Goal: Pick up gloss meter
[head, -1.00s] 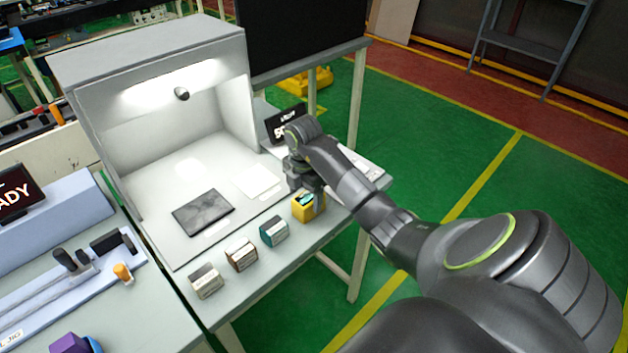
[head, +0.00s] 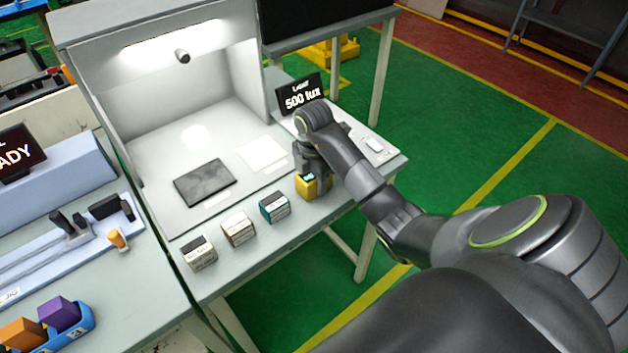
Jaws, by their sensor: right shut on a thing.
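The gloss meter (head: 305,189) is a small yellow block with a dark top and a small teal screen. It is at the right end of the row of small blocks along the front of the bench. My right gripper (head: 313,174) reaches down onto it from above and is shut on it. The fingers and wrist hide part of its top and right side. I cannot tell whether its base touches the bench. My left gripper is not in view.
A lit booth (head: 160,100) holds a dark panel (head: 205,182) and a white sheet (head: 262,154). A white block (head: 200,252), a brown block (head: 238,229) and a teal block (head: 274,207) stand left of the meter. A "500 lux" display (head: 301,94) stands behind my gripper.

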